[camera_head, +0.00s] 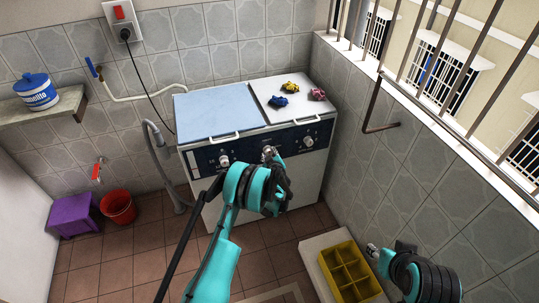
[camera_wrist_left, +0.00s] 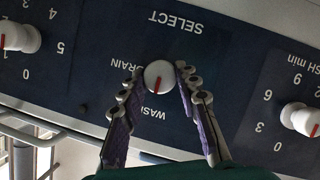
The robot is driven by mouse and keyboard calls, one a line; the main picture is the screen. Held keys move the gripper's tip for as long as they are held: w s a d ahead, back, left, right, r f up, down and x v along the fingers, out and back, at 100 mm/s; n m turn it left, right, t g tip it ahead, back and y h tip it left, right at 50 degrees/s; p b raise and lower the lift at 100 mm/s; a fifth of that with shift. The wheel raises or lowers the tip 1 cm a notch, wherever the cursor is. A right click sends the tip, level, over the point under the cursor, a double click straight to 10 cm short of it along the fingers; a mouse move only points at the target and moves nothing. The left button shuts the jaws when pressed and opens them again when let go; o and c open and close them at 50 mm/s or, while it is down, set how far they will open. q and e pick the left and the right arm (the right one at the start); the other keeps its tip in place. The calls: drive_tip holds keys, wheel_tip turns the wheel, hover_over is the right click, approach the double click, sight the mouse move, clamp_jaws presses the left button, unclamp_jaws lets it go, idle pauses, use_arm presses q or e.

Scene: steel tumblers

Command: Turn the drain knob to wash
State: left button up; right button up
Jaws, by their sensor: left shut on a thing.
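The drain knob (camera_wrist_left: 158,77) is a round white knob with a red line, on the dark panel of a twin-tub washing machine (camera_head: 200,190). In the left wrist view the panel appears upside down, with SELECT, DRAIN and WASH lettering around the knob. The red line is nearly upright in that view, its lower end leaning toward the partly covered WASH label. My left gripper (camera_head: 270,154) is shut on the knob, one finger on each side, as the left wrist view (camera_wrist_left: 158,84) shows. My right gripper (camera_head: 373,250) is at the lower right, away from the machine; its fingers are unclear.
Two other white knobs (camera_head: 225,160) (camera_head: 308,141) flank the drain knob. Several coloured cloths (camera_head: 290,87) lie on the machine's right lid. A yellow crate (camera_head: 347,273) stands near my right arm. A red bucket (camera_head: 118,207) and purple stool (camera_head: 72,215) are at left.

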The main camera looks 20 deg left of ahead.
idle(0.4)
use_arm(q)
drive_tip(key=o, duration=1.2)
drive_tip(key=shift+c, duration=0.2)
drive_tip(key=v, duration=1.2)
drive_tip(key=shift+r, duration=0.1)
